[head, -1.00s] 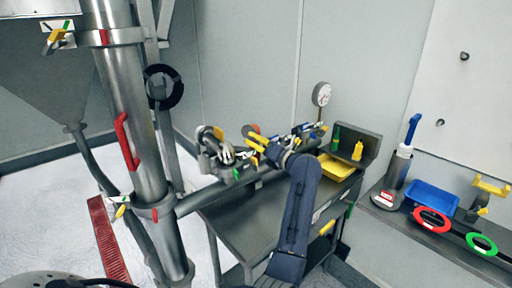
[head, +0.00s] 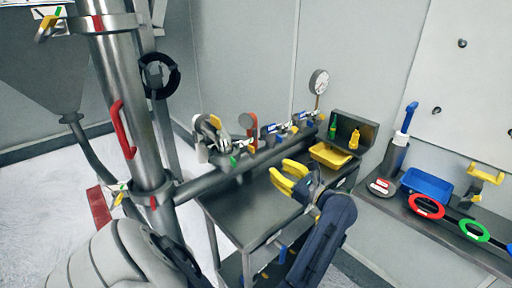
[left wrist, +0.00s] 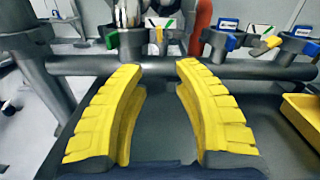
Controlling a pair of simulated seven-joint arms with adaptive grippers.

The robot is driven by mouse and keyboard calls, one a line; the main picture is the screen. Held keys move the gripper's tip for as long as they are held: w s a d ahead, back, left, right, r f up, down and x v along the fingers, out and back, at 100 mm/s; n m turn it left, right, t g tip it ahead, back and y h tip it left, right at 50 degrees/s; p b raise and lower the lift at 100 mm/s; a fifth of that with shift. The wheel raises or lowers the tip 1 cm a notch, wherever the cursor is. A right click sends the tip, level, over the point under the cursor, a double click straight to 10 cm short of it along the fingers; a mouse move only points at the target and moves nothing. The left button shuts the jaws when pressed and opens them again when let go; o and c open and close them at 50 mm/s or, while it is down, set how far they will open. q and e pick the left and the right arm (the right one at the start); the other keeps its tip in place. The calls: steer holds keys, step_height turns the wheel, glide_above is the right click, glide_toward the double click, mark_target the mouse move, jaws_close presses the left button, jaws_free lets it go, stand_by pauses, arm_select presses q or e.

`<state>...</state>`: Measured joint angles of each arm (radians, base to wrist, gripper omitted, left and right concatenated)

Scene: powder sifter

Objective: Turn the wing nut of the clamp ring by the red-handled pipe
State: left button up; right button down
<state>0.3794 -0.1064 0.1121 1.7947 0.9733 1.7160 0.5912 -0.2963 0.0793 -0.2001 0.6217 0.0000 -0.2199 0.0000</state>
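The vertical steel pipe (head: 137,148) bears a red handle (head: 122,130). Below the handle, a clamp ring (head: 152,192) with a red mark surrounds it, with a yellow, white and green wing nut (head: 119,194) on its left. A second clamp ring (head: 108,23) sits higher, with a similar wing nut (head: 47,24) at its left. My left gripper (head: 280,178) is open and empty, above the steel table and right of this pipe. Its yellow fingers stand apart in the left wrist view (left wrist: 158,100). My right gripper is not in view.
A horizontal pipe (head: 205,185) with several clamps and valves runs behind my left gripper, over the steel table (head: 240,218). A yellow tray (head: 330,155) is at the table's back right. A shelf at right holds a blue bin (head: 428,186). My grey arm link fills the lower left.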

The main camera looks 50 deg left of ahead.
mark_target(254, 153)
arm_select(q)
steer(key=a, duration=1.5)
steer(key=shift+w, duration=0.1)
jaws_close()
